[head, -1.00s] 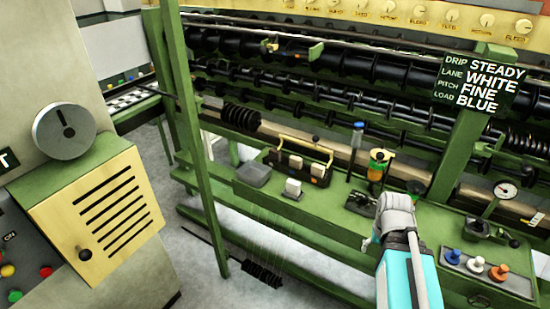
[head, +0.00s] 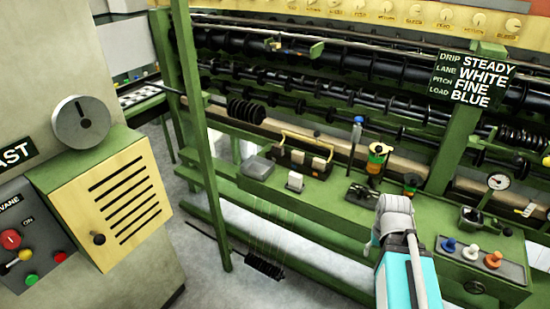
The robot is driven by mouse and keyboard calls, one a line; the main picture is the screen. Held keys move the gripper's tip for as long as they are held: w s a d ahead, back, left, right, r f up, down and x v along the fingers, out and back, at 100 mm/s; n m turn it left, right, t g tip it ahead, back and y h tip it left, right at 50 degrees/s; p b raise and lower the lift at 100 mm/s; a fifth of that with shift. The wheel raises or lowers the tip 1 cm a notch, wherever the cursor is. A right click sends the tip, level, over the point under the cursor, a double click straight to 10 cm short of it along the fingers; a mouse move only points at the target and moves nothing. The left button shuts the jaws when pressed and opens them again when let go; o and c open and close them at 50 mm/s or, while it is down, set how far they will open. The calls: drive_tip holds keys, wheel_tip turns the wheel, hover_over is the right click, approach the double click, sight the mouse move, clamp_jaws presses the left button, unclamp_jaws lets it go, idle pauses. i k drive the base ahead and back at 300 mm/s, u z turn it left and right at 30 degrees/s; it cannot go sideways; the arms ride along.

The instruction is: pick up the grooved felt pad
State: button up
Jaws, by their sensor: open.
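I cannot make out for sure which thing is the grooved felt pad. A small pale block (head: 295,181) stands on a dark base on the green bench. Behind it, a dark carrier with a yellow handle (head: 307,140) holds pale blocks; grooves are too small to see. A flat grey piece (head: 257,167) lies to their left. My teal and grey arm reaches in from the bottom right, its grey joint over the bench's front edge, to the right of these things. The fingers of my gripper do not show.
A green post (head: 198,140) and yellow cabinet (head: 115,210) stand left. Machine rollers run behind.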

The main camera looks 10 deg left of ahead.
sight(277, 150)
drive_tip(key=k, duration=1.15)
drive_tip(key=u, duration=0.5)
drive_tip(key=i, duration=2.3)
drive_tip(key=z, duration=0.45)
